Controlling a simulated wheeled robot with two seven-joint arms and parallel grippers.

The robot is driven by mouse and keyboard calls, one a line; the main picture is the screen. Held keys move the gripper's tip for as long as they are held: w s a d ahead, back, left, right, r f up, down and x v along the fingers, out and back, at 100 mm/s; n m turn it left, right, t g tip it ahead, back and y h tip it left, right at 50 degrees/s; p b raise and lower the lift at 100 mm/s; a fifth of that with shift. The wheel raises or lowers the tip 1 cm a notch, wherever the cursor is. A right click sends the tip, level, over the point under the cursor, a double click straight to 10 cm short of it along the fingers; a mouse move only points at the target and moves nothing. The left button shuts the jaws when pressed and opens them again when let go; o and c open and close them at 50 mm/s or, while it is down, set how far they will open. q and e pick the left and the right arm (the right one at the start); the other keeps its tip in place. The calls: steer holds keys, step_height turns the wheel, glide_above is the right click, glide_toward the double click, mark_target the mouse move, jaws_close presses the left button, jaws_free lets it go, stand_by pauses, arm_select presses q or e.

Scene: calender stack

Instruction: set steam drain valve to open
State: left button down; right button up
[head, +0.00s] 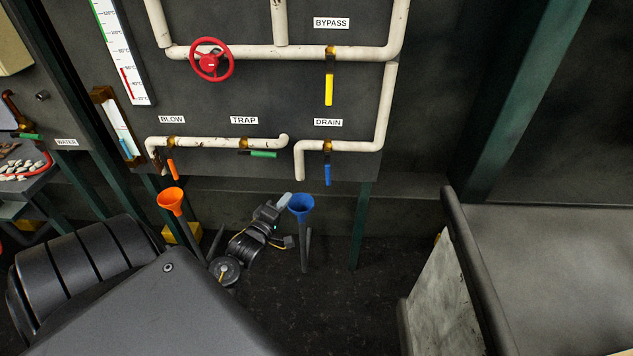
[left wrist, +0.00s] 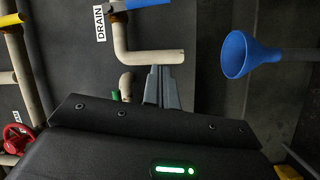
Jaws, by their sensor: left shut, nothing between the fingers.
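The drain valve's blue lever (head: 327,174) hangs straight down under its brass body (head: 327,146), across the horizontal pipe, below the DRAIN label (head: 328,122). In the left wrist view the blue lever (left wrist: 148,4) is cut by the top edge, beside the sideways DRAIN label (left wrist: 100,22). My left gripper (head: 284,200) is below and left of the lever, near the blue funnel, apart from the lever. Its fingers (left wrist: 160,70) are shut and empty, near the drain pipe's open end in the wrist view. My right gripper is not in view.
A blue funnel (head: 301,205) stands below the drain outlet, close to my left gripper; an orange funnel (head: 171,200) stands further left. Orange blow (head: 173,170), green trap (head: 264,154) and yellow bypass (head: 328,90) levers and a red handwheel (head: 211,60) are on the panel.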

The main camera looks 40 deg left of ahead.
mark_target(328, 170)
arm_select(q)
steer(key=w+d+r+n+p, duration=0.1)
steer(key=w+d+n, duration=0.1)
steer(key=w, duration=1)
steer(key=shift+d+n+h, duration=0.15)
steer(key=shift+n+h, duration=0.15)
steer(key=shift+n, duration=0.6)
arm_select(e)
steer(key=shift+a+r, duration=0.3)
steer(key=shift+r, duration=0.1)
arm_select(q)
steer(key=shift+r, duration=0.1)
